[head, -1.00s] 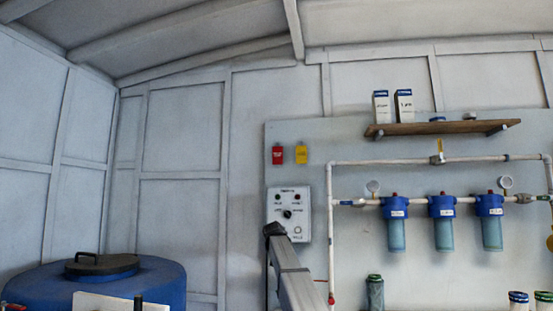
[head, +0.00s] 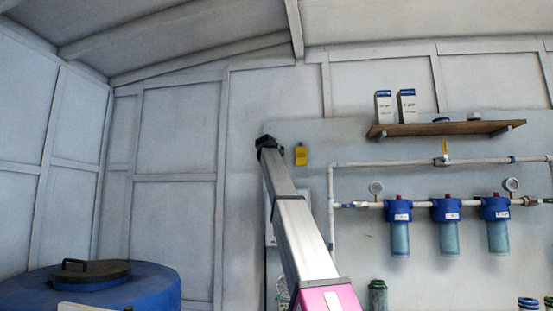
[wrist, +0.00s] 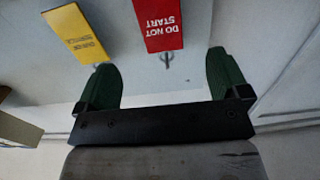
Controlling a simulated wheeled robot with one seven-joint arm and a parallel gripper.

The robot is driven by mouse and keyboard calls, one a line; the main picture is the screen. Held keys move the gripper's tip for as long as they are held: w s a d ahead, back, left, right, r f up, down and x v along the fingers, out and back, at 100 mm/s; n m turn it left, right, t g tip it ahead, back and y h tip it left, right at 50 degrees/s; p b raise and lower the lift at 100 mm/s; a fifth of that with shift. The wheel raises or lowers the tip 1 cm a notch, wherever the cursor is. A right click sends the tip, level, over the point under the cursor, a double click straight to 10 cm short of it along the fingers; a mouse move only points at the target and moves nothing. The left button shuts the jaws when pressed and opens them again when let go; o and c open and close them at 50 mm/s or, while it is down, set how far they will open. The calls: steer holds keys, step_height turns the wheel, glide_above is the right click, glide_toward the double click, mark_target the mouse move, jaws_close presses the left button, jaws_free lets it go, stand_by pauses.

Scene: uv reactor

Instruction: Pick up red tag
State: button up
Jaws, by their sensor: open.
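The red tag (wrist: 160,24), lettered "DO NOT START", shows upside down at the top of the wrist view, with a small metal hook (wrist: 166,60) at its lower end in that view. My gripper (wrist: 167,78) is open and empty, its two green fingers spread apart. The tag lies beyond the fingertips, roughly in line with the gap between them. In the head view the end of my arm (head: 268,143) covers the place of the red tag.
A yellow tag (head: 301,155) hangs just right of the arm's end; it also shows in the wrist view (wrist: 75,33). A wooden shelf (head: 445,128), white pipes and blue filters (head: 447,215) are on the panel to the right. A blue barrel (head: 100,290) stands lower left.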

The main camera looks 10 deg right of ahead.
steer(key=x, duration=1)
steer(key=shift+w+d, duration=0.1)
steer(key=shift+w, duration=0.3)
steer(key=c, duration=1)
